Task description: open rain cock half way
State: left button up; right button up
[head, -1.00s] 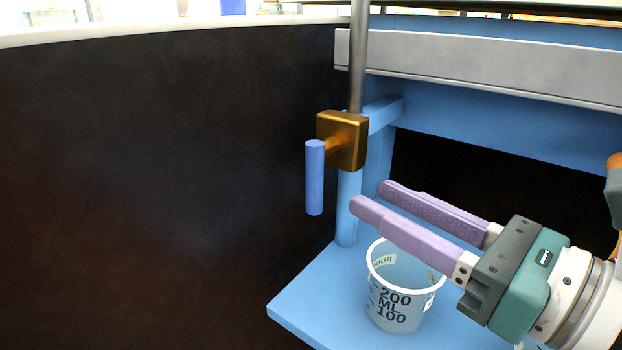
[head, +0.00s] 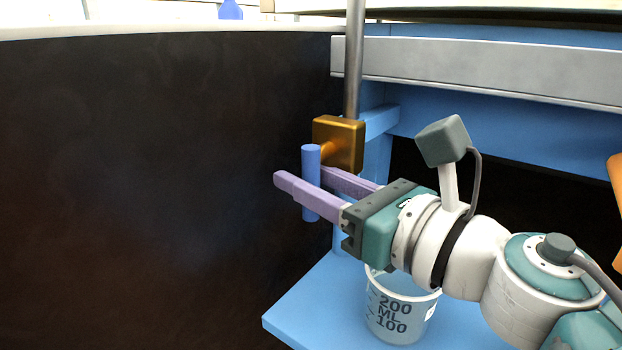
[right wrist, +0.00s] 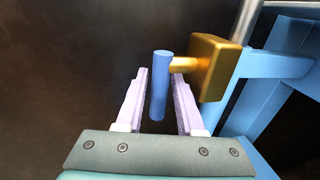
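The rain cock has a brass body (head: 340,142) on a vertical metal pipe and a blue lever handle (head: 311,158) that hangs straight down. In the right wrist view, the brass body (right wrist: 207,67) is at the upper right and the blue handle (right wrist: 159,85) stands between my fingers. My right gripper (head: 300,180) is open around the handle, one finger on each side. In the right wrist view, my right gripper (right wrist: 159,90) shows gaps on both sides of the handle. My left gripper is not in view.
A grey rail (head: 480,75) runs behind the pipe (head: 354,60). The dark area left of the handle is clear.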

jog(key=shift+c, duration=0.4)
grip_shut()
dwell(0.9)
